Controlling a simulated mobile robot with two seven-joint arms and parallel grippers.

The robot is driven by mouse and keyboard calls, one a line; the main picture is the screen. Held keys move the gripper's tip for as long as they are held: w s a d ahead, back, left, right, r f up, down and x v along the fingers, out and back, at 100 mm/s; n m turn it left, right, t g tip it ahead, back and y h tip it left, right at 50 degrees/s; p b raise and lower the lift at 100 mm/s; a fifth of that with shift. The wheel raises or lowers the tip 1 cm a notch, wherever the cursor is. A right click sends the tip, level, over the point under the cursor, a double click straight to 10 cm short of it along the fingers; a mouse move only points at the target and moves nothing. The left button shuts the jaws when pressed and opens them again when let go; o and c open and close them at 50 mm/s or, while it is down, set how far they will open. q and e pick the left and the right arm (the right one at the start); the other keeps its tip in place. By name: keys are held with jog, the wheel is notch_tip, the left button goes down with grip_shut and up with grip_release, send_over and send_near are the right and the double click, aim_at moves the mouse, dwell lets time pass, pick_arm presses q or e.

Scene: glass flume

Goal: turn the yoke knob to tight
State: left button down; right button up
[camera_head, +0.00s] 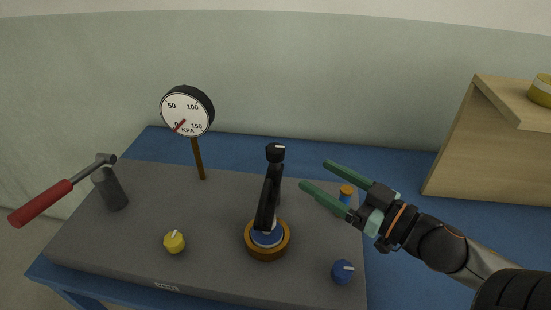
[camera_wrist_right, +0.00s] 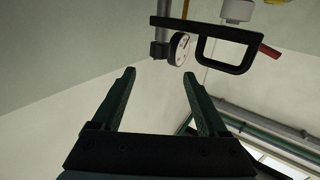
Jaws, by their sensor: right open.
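The black yoke (camera_head: 267,200) stands on a round wooden-rimmed base with a blue ring. Its black knob (camera_head: 275,152) is on top and carries a white mark. In the right wrist view the yoke frame (camera_wrist_right: 232,65) looks upside down, and the knob (camera_wrist_right: 160,50) hangs at the end of a grey screw. My right gripper (camera_head: 314,173) is open and empty, to the right of the yoke and apart from it. In the wrist view, the knob appears beyond the gap between my fingertips (camera_wrist_right: 159,74). My left gripper is not in view.
The dark panel (camera_head: 215,270) bears a gauge (camera_head: 187,113), a yellow knob (camera_head: 174,242), a blue knob (camera_head: 342,272) and a pump with a red handle (camera_head: 40,204). An orange-capped blue item (camera_head: 346,192) is behind my right fingers. A wooden box (camera_head: 485,150) stands at right.

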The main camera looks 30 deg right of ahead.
aim_at(283, 153)
jog(key=b+x, duration=0.4)
jog(key=x, duration=0.1)
jog(key=shift+f, duration=0.15)
jog(key=shift+w+a+r, duration=0.15)
jog(key=shift+w+r, duration=0.05)
jog(key=shift+w, duration=0.15)
jog(key=shift+w+a, duration=0.1)
jog(key=shift+w, duration=0.15)
jog(key=shift+w+a, duration=0.15)
jog(key=shift+w, duration=0.45)
jog(key=shift+x, duration=1.05)
jog(key=shift+w+a+r+p, duration=0.15)
jog(key=shift+w+p, duration=0.2)
jog(key=shift+w, duration=0.2)
jog(key=shift+w+a, duration=0.2)
jog(key=shift+w, duration=0.25)
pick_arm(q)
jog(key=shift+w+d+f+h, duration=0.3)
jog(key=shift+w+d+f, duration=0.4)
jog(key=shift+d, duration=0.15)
pick_arm(e)
jog(key=shift+w+a, duration=0.1)
jog(key=shift+w, duration=0.2)
